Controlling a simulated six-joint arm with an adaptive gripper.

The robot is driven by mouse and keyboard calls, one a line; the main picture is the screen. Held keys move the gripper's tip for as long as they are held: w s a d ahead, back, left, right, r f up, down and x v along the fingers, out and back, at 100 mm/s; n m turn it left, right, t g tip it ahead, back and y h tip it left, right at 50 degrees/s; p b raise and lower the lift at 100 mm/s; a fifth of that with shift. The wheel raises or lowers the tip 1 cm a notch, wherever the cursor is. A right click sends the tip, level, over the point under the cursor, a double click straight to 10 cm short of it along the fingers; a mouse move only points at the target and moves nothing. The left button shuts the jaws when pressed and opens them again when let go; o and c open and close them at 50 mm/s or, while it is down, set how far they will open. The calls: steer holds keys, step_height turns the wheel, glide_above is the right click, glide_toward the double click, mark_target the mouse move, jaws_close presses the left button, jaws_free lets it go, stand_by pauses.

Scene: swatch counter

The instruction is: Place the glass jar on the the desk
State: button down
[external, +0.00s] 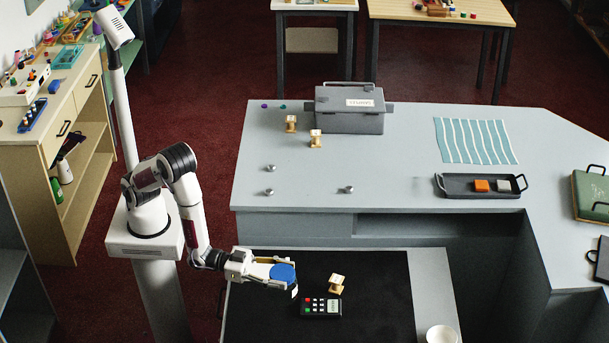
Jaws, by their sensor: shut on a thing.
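My gripper (277,272) is shut on a round blue thing (284,274). It looks like the lid of a jar, but I cannot make out a glass body under it. The gripper is over the lower desk (432,285), which has a black top area (380,275) and a grey border. The gap between the held thing and the desk is hard to judge. No other clear glass jar stands out.
A black keypad (321,308) and a small wooden spool (337,283) are just right of the gripper. A white cup (441,335) is at the front right. The higher grey counter (385,150) behind carries a grey box (349,112) and a dark tray (455,187).

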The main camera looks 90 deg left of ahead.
mark_target(295, 304)
steer(key=shift+f, duration=2.8)
steer(key=shift+f, duration=0.15)
steer(key=shift+f, duration=1.95)
steer(key=shift+f, duration=0.15)
steer(key=c, duration=0.9)
jaws_free()
steer(key=shift+v, duration=6.05)
steer(key=shift+w, duration=0.15)
